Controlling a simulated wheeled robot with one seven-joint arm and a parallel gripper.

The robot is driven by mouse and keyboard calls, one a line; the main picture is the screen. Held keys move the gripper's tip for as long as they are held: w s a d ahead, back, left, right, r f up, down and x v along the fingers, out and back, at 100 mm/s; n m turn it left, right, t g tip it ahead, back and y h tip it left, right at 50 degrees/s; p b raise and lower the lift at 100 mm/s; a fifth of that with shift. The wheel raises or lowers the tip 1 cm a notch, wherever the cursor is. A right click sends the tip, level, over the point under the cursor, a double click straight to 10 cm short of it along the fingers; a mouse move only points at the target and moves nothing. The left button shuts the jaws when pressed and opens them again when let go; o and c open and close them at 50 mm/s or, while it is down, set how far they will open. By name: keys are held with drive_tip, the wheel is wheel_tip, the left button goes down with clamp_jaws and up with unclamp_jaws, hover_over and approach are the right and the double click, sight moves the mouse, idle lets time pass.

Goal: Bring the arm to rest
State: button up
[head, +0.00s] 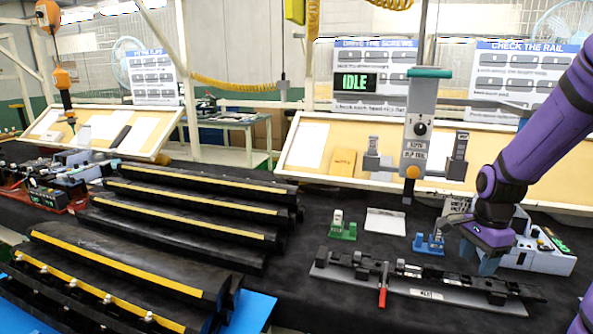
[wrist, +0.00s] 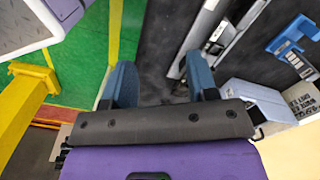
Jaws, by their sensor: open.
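My gripper (head: 484,262) hangs at the end of my purple arm on the right of the head view, over or just behind the right part of the grey rail fixture (head: 418,284). Whether it touches the fixture I cannot tell. In the wrist view my gripper (wrist: 160,82) shows two blue fingers spread apart. Nothing is between them but the dark surface beyond. My arm is bent, coming down from the upper right of the head view.
A blue holder (head: 430,244), a green holder (head: 342,226) and a white tray (head: 385,222) stand behind the fixture. A grey box with buttons (head: 540,255) is right of my gripper. A tool station (head: 416,150) reading IDLE hangs above. Long black trim parts (head: 190,190) lie left.

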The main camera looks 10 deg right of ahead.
drive_tip(key=s+a+r+n+t+h, duration=0.2)
drive_tip(key=a+r+n+h, duration=0.1)
drive_tip(key=a+r+n, duration=0.8)
drive_tip(key=s+a+r+n+t+y, duration=0.2)
drive_tip(key=s+a+r+n+t, duration=0.1)
drive_tip(key=s+a+r+n, duration=0.4)
drive_tip(key=s+a+r, duration=0.2)
drive_tip(key=s+a, duration=0.1)
drive_tip(key=shift+a+r+n+y, duration=0.15)
drive_tip(key=shift+r+n+y, duration=0.15)
drive_tip(key=shift+s, duration=0.1)
